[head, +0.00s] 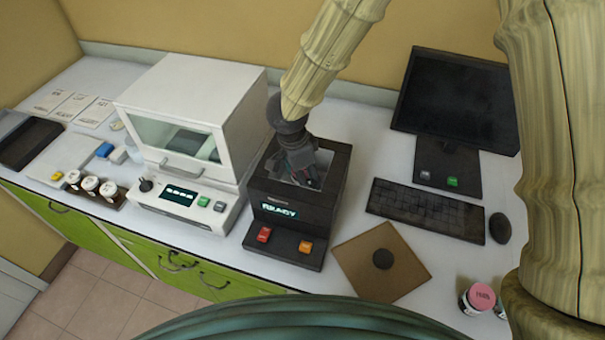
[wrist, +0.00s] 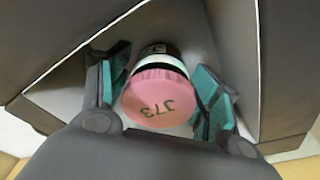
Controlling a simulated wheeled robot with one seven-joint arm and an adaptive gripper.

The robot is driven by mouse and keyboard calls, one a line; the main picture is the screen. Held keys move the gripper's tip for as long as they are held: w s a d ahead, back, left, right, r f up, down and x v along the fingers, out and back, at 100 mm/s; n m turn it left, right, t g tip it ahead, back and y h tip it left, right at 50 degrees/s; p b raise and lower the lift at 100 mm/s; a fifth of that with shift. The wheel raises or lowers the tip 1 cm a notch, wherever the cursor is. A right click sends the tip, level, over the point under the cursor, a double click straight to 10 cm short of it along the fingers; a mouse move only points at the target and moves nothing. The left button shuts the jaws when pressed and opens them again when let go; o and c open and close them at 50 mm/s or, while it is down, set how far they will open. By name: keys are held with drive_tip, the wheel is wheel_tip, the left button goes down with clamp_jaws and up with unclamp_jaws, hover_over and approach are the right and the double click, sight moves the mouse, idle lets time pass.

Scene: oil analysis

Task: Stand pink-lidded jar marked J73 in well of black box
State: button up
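The pink-lidded jar marked J73 (wrist: 160,97) is between the fingers of my gripper (wrist: 162,68) in the wrist view. Its pink lid faces the camera and the jar body reaches away behind it. In the head view my gripper (head: 308,178) points down into the well of the black box (head: 298,217), whose display is lit. The well's sloping dark walls (wrist: 235,40) surround the jar in the wrist view. The jar's base is hidden, so I cannot tell whether it touches the floor.
A white instrument with a glass front (head: 185,140) stands left of the box. A keyboard (head: 427,211), monitor (head: 455,95) and mouse (head: 500,229) are to the right. A brown mat (head: 365,272) with a dark disc lies in front. Another pink-lidded jar (head: 480,297) stands at the right.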

drive_tip(key=shift+r, duration=0.15)
drive_tip(key=r, duration=0.4)
drive_tip(key=a+r+b, duration=0.1)
drive_tip(key=r, duration=0.3)
drive_tip(key=r+b, duration=0.1)
drive_tip(key=r, duration=0.3)
drive_tip(key=shift+s+a, duration=0.25)
drive_tip(key=shift+s, duration=0.15)
